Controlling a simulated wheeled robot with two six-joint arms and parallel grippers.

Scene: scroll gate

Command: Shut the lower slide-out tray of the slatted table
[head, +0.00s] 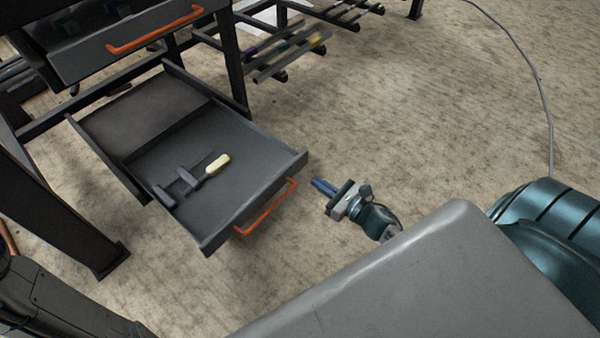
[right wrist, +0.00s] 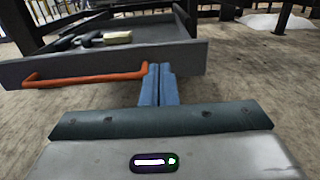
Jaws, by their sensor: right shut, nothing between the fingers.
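The lower slide-out tray (head: 255,150) is a dark grey drawer, pulled out from under the table, with an orange bar handle (head: 265,207) on its front. A clamp-like tool with a pale handle (head: 217,164) lies in it. In the right wrist view the tray front (right wrist: 185,60) and its orange handle (right wrist: 85,77) are close ahead. My right gripper (head: 318,184) is shut and empty, just in front of the tray front, near the handle's right end. Its blue fingertips (right wrist: 157,72) overlap the tray front in the wrist view; I cannot tell if they touch. My left gripper is not in view.
An upper drawer (head: 90,55) with an orange handle (head: 155,30) sits above. Dark table legs (head: 235,65) stand beside the tray. A low slatted rack (head: 290,55) is behind. A cable (head: 540,80) lies on the open floor to the right.

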